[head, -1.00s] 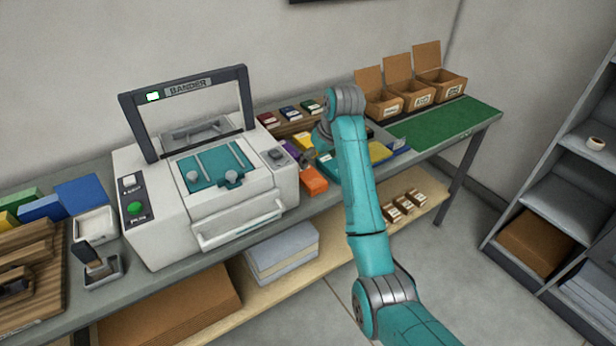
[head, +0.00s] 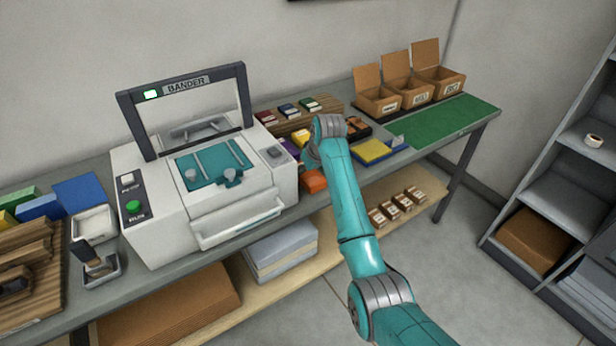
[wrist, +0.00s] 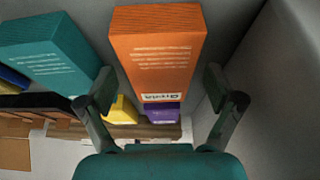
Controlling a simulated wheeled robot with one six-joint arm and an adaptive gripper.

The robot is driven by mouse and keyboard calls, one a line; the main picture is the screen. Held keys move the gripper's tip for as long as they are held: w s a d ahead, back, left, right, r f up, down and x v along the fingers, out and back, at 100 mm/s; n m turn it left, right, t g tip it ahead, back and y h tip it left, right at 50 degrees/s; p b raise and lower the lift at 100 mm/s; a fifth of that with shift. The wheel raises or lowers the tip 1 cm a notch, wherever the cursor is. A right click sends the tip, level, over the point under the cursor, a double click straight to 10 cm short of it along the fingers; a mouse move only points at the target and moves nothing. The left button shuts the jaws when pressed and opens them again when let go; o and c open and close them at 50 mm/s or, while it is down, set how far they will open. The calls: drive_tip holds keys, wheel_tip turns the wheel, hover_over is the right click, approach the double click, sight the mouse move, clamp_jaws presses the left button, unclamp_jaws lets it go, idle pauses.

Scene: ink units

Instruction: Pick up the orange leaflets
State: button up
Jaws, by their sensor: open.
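The orange leaflets (wrist: 156,50) form a thick block with pale print lines and a white label, centred in the wrist view. In the head view, the orange leaflets (head: 314,181) lie on the bench just right of the bander, partly hidden by my arm. My gripper (wrist: 158,88) is open, with one finger to each side of the orange block in the picture and nothing held. I cannot tell how far above the block the fingers are. In the head view my gripper is hidden behind my arm.
The white bander (head: 205,190) stands close on the left. A teal block (wrist: 52,50), a purple block (wrist: 162,112) and a yellow block (wrist: 121,110) lie near the orange one. Open cardboard boxes (head: 378,104) stand at the back right. The green mat (head: 440,128) is clear.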

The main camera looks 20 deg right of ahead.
drive_tip(key=c, duration=1.3)
